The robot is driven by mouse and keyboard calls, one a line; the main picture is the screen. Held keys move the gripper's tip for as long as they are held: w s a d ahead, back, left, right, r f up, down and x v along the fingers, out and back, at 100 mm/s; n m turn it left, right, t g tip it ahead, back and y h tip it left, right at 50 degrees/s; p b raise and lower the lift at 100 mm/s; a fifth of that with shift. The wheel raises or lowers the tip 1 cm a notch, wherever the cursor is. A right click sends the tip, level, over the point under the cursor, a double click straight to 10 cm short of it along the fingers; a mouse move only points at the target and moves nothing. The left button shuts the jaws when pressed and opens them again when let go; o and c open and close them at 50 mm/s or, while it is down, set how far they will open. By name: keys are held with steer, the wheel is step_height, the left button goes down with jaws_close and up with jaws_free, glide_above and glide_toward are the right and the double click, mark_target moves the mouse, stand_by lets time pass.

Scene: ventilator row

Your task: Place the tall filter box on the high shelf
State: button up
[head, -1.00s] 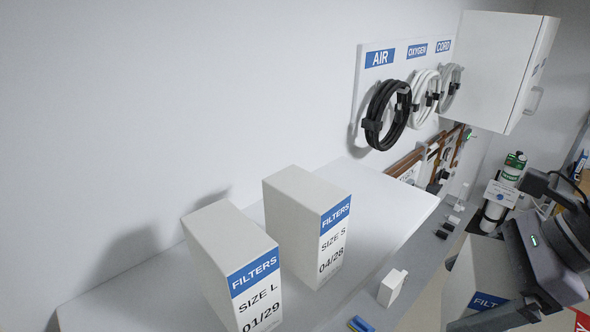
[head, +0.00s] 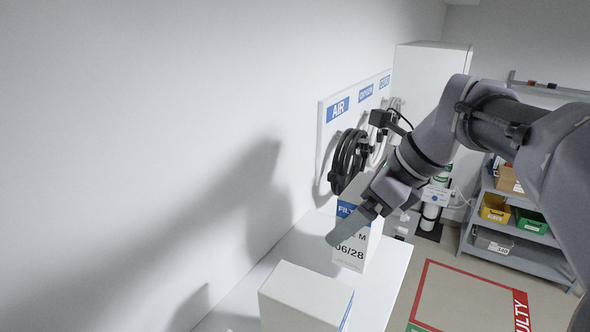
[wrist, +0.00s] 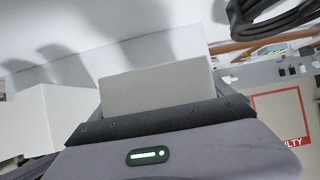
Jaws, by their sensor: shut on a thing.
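My gripper (head: 362,214) is shut on a white filter box (head: 352,254) with a blue band and the date 06/28. The box looks upright, over the far part of the white high shelf (head: 392,285). I cannot tell whether its base touches the shelf. A finger hides part of its label. In the wrist view, the held box (wrist: 160,88) shows as a pale face between the jaws, with the shelf (wrist: 160,48) behind it.
Another white filter box (head: 305,296) stands on the shelf nearer the camera, apart from the held one. Black coiled hose (head: 348,160) hangs on the wall board beyond. Shelf to the right of the near box is bare. A red-outlined floor area (head: 470,295) lies below right.

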steer(key=f+b, duration=0.3)
steer(key=shift+s+d+f+b, duration=0.3)
steer(key=shift+s+f, duration=0.05)
steer(key=shift+f, duration=0.05)
steer(key=shift+w+a+r, duration=0.2)
steer(key=shift+w+a, duration=0.05)
steer(key=shift+f, duration=0.15)
steer(key=o, duration=1.2)
steer(key=shift+s+d, duration=0.1)
steer(key=shift+o, duration=0.2)
steer(key=shift+d, duration=0.1)
steer(key=shift+r+p, duration=0.35)
steer(key=shift+r, duration=0.1)
steer(key=p+v, duration=0.1)
steer(key=v, duration=1)
steer(key=shift+s+r, duration=0.2)
